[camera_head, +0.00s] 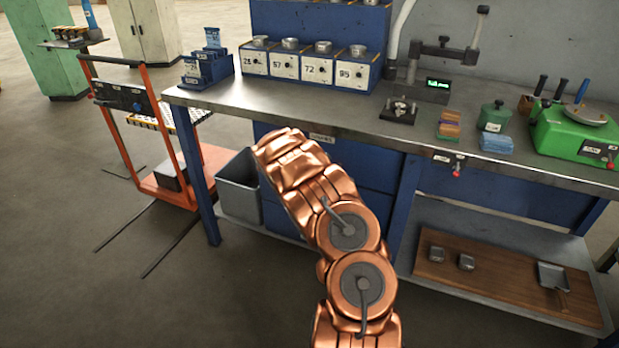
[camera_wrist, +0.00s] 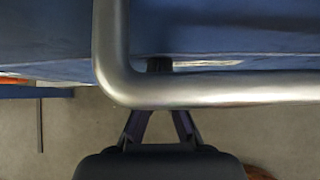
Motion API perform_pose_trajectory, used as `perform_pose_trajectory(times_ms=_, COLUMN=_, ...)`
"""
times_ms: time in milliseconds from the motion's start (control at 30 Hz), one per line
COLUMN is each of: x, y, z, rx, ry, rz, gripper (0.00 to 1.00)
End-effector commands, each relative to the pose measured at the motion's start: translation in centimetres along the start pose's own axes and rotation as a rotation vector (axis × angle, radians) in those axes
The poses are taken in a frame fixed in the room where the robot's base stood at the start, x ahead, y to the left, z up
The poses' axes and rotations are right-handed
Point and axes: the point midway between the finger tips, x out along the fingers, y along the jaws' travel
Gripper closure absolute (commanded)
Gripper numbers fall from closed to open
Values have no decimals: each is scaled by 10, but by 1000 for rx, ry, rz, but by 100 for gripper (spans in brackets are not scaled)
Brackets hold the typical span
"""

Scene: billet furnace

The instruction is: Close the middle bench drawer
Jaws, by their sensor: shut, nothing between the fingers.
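The bench (camera_head: 330,128) has a blue drawer stack (camera_head: 372,165) under its top, largely hidden behind my copper arm. I cannot tell from the head view which front is the middle drawer or how far it stands out. In the wrist view a grey bent metal handle (camera_wrist: 225,88) crosses close to the camera, with a blue front (camera_wrist: 225,25) beyond it. My gripper (camera_wrist: 159,65) is shut and empty. Its fingers pass behind the handle bar, and a dark tip shows past it near the blue surface. I cannot tell whether it touches. The head view hides the gripper.
A grey bin (camera_head: 239,188) stands left of the drawers. An orange cart (camera_head: 165,185) is further left. At the right, a lower shelf holds a wooden board (camera_head: 500,285) with small metal items. A red-tipped part (camera_head: 457,168) hangs at the bench edge.

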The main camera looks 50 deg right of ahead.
Motion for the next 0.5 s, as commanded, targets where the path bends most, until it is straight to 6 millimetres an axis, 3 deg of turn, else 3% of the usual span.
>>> perform_pose_trajectory(times_ms=500, x=2, y=-2, z=12, rx=6, ry=-13, rz=8, gripper=100)
